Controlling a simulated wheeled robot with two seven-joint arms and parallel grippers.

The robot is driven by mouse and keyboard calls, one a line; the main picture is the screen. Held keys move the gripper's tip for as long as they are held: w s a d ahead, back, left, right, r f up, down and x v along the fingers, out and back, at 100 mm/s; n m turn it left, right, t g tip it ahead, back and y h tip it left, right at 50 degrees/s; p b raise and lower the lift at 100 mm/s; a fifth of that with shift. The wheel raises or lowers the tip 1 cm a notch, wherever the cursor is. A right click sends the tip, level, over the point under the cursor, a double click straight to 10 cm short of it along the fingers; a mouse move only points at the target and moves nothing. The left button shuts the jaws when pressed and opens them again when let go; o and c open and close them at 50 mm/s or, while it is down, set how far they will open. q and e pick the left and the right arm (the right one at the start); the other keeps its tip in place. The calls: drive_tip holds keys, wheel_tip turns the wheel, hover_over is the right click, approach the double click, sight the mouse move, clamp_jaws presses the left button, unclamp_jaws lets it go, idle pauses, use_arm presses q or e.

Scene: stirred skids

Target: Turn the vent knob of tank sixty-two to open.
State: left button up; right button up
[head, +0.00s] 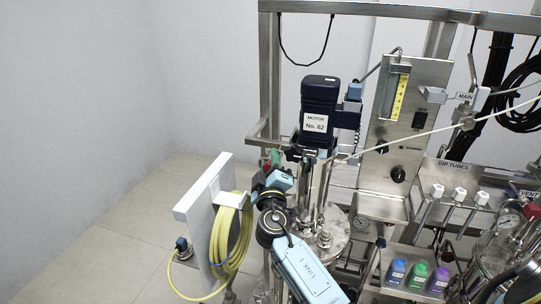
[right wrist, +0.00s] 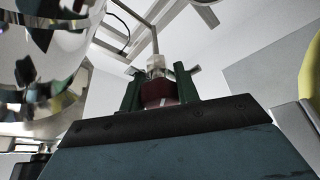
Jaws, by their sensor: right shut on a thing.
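A tank (head: 318,190) stands under a dark motor (head: 318,108) labelled "MOTOR No. 62". My right gripper (head: 270,160) is at the left side of this tank's top, partly hidden by my own wrist. In the right wrist view its two green fingers (right wrist: 160,84) are shut on a dark red knob (right wrist: 160,96), one on each side. A pale metal fitting shows just beyond the knob. The knob's marking and its turned position cannot be read. My left gripper is not in view.
A white panel (head: 190,205) with a coiled yellow hose (head: 232,240) stands close left of my right arm. A steel panel (head: 418,110) with black knobs is to the right. Coloured bottles (head: 418,276) stand at lower right. The floor at left is clear.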

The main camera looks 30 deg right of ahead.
drive_tip(key=n+y+p, duration=0.1)
drive_tip(key=n+p, duration=0.2)
drive_tip(key=n+g+y+p, duration=0.1)
drive_tip(key=n+p, duration=0.2)
drive_tip(key=shift+r, duration=0.1)
drive_tip(key=shift+n+p, duration=0.35)
drive_tip(key=shift+n, duration=0.15)
drive_tip(key=shift+f+n+g+y+p, duration=0.25)
drive_tip(key=shift+n+g+y+p, duration=0.25)
drive_tip(key=shift+n, duration=0.7)
drive_tip(key=n+g, duration=0.1)
drive_tip(key=n, duration=0.2)
drive_tip(key=n+g, duration=0.1)
drive_tip(key=shift+f+g, duration=0.25)
drive_tip(key=shift+g, duration=0.05)
drive_tip(key=shift+n, duration=0.3)
drive_tip(key=o, duration=1)
drive_tip(key=shift+s+r, duration=0.1)
drive_tip(key=b+v, duration=0.1)
drive_tip(key=v, duration=1.2)
drive_tip(key=shift+a, duration=0.25)
